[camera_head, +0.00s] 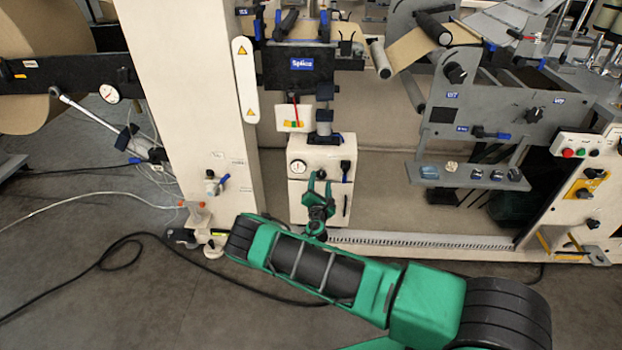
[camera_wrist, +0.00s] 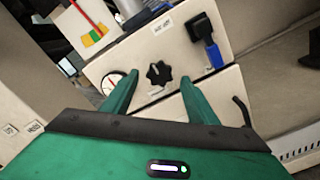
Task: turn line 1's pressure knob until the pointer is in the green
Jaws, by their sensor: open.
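A black lobed knob (camera_wrist: 158,73) sits on the cream cabinet's front face in the wrist view. It also shows in the head view (camera_head: 321,174), just beyond my gripper. My gripper (camera_head: 320,183) is open and empty. In the wrist view its two green fingers (camera_wrist: 160,98) stand apart on either side below the knob, not touching it. A round white dial (camera_wrist: 112,82) is left of the knob, partly hidden by the left finger. A larger gauge (camera_head: 295,118) with coloured bands and a red pointer is above the cabinet; its pointer (camera_wrist: 88,16) stands near the middle of the bands, over yellow or green.
A black switch with a blue handle (camera_wrist: 206,42) is right of the knob, close to the right finger. A cream column (camera_head: 190,100) stands left of the cabinet. A dark cable (camera_head: 110,255) lies on the floor at left. The space directly before the knob is clear.

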